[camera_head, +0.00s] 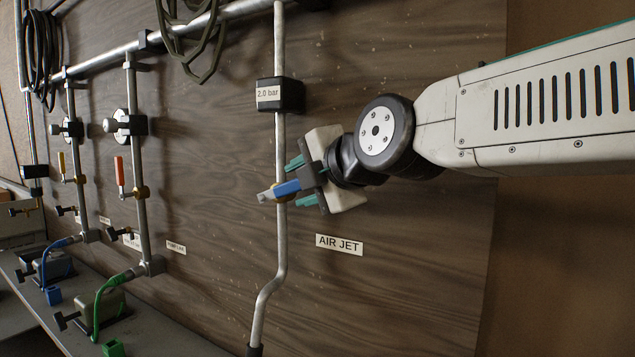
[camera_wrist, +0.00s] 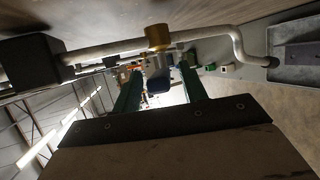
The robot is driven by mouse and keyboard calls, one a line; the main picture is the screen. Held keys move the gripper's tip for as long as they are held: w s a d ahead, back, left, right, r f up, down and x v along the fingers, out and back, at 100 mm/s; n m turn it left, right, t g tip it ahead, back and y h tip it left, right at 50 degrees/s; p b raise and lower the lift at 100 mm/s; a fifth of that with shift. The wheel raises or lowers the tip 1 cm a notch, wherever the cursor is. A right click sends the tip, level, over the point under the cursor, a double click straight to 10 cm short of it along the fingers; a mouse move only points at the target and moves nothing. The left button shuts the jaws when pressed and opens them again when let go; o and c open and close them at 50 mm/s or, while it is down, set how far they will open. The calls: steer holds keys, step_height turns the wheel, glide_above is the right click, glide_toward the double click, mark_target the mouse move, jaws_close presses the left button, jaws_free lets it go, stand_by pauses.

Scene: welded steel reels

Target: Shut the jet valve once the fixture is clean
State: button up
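The air jet valve has a blue lever (camera_head: 286,188) on a steel pipe (camera_head: 280,235), left of the "AIR JET" label (camera_head: 339,244). The lever sticks out crosswise to the pipe. In the wrist view the brass valve body (camera_wrist: 158,37) sits on the pipe, with the blue lever (camera_wrist: 159,78) below it. My gripper (camera_head: 298,181) is at the valve, its green fingers either side of the lever. In the wrist view my gripper (camera_wrist: 160,82) is open, with gaps beside the lever. I cannot make out the fixture or whether it is clean.
A black gauge box (camera_head: 280,95) reading "2.0 bar" is above the valve on the same pipe. A bench (camera_head: 170,335) with green and blue hoses runs below. The board right of the label is clear.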

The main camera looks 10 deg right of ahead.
steer(key=v, duration=0.7)
steer(key=shift+s+d, duration=0.2)
steer(key=shift+s, duration=0.1)
steer(key=shift+r, duration=0.1)
steer(key=shift+c, duration=0.3)
